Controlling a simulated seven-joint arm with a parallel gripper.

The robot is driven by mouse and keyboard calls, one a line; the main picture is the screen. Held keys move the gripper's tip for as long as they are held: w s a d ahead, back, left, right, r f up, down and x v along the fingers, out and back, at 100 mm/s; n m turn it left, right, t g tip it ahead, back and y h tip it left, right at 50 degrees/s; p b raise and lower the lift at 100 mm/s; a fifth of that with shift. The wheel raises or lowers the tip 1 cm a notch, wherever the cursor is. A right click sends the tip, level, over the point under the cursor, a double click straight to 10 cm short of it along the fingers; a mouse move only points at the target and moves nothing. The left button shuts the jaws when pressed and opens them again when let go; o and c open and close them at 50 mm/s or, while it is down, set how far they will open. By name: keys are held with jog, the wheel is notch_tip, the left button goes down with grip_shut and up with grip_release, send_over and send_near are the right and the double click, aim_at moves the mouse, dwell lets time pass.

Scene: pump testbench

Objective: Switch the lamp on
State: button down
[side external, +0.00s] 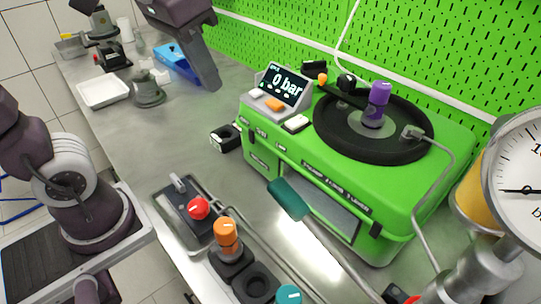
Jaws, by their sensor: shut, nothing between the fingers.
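I cannot tell for certain which thing is the lamp or where its switch is. A dark teal cylinder (288,198) on a grey rod slants in front of the green test unit (262,150). A bright patch shows on the bench beside it, but its source is not clear. My gripper (213,84) is at the upper middle, pointing down, with its dark fingers shut and empty. It is above the bench, left of the green unit and near a blue tray (178,62), apart from the unit and the teal cylinder.
A red button (199,208), an orange knob (226,232) and a teal knob (289,295) stand at the front. The display (285,84) reads 0 bar. A gauge (520,185) stands at right. A white tray (103,92) lies at left. The middle-left bench is clear.

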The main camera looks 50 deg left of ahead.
jog(key=s+a+f+t, duration=0.1)
jog(key=s+f+t, duration=0.1)
jog(key=s+f, duration=0.3)
jog(key=s, duration=0.3)
jog(key=shift+a+f, duration=0.25)
jog(key=shift+a, duration=0.05)
jog(key=shift+r, duration=0.1)
notch_tip(320, 180, up, 10)
jog(key=g, duration=0.6)
send_over(285, 123)
jog(key=shift+r, duration=0.15)
notch_tip(285, 123, down, 14)
jog(key=shift+f, duration=0.1)
